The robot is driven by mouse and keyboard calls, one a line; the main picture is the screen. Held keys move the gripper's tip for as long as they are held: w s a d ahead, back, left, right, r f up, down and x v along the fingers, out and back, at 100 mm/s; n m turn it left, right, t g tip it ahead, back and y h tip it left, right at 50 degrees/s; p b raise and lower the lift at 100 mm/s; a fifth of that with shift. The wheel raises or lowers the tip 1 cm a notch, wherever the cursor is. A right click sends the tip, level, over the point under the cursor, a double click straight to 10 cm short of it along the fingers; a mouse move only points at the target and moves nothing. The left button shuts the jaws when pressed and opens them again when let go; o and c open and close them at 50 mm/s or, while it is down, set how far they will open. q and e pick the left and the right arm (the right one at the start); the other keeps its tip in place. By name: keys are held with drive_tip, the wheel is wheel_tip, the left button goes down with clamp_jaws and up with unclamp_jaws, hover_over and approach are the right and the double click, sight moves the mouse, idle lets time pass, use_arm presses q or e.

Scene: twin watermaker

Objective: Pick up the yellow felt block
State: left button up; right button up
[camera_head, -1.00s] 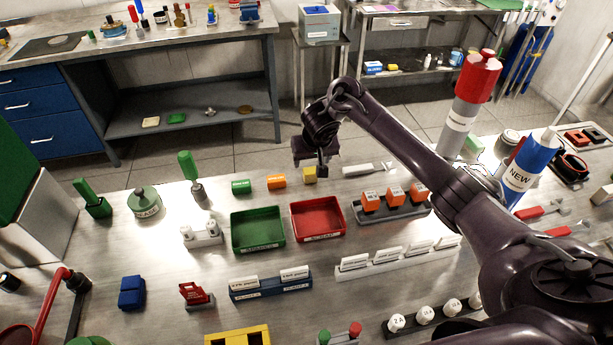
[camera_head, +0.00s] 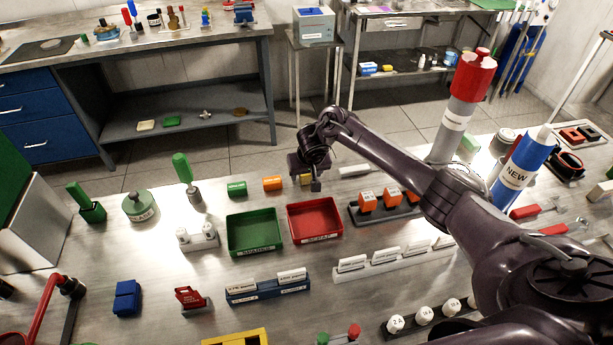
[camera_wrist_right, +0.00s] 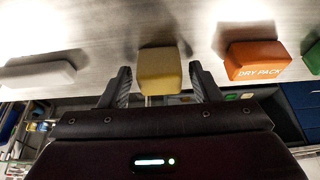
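The yellow felt block (camera_wrist_right: 160,70) lies on the steel bench. In the right wrist view it sits between the two open fingers of my right gripper (camera_wrist_right: 160,88), with a gap on each side. In the head view my right gripper (camera_head: 315,188) hangs at the block and hides most of it; only a sliver of the yellow block (camera_head: 305,179) shows at the gripper's left. My left gripper is not in view.
An orange dry pack block (camera_head: 272,184) and a green block (camera_head: 237,189) lie left of the yellow block. A white bar (camera_head: 356,171) lies to its right. A red tray (camera_head: 315,219) and a green tray (camera_head: 254,232) stand in front.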

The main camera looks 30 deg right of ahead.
drive_tip(key=c, duration=0.8)
drive_tip(key=shift+r, duration=0.1)
wheel_tip(320, 180, up, 20)
drive_tip(key=p, duration=0.6)
drive_tip(key=shift+p, duration=0.3)
drive_tip(key=shift+o, duration=1.4)
drive_tip(key=shift+c, duration=1.2)
drive_tip(key=shift+f, duration=0.2)
